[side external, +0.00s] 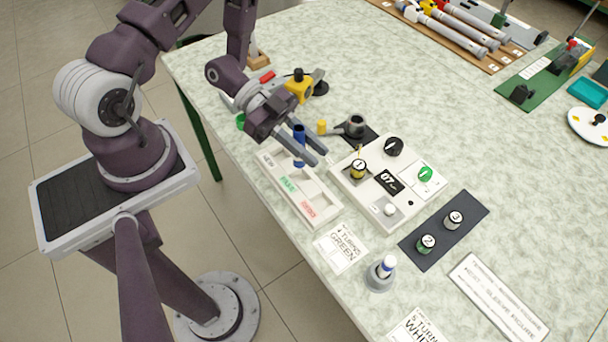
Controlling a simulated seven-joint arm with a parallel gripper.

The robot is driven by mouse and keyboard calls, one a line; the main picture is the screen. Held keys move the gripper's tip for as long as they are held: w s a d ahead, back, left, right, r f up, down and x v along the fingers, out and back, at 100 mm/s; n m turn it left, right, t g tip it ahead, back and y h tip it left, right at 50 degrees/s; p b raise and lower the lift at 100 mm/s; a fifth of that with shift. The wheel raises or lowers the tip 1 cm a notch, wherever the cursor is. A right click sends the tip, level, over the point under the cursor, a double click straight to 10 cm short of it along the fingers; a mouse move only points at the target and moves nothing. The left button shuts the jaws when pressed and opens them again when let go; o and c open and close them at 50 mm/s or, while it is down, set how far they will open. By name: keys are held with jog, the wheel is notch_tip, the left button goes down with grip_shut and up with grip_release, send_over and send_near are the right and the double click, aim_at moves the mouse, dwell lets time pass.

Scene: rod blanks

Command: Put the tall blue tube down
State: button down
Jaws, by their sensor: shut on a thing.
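The tall blue tube (299,135) is upright between the fingers of my gripper (318,157), which is shut on it. The tube's lower end shows below the fingers, over the far end of a white compartment tray (319,217). I cannot tell whether the tube touches the tray.
A white panel (412,208) with a black knob (394,146) and a green knob (426,174) stands right of the tray. A dark mat (460,216) with two numbered cylinders lies further right. A grey holder (379,279) with a white-and-blue piece is near the front edge.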

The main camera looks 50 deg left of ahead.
notch_tip(320, 180, down, 7)
jog(key=shift+f, duration=0.1)
jog(key=c, duration=1.3)
grip_release()
jog(key=shift+o, duration=0.2)
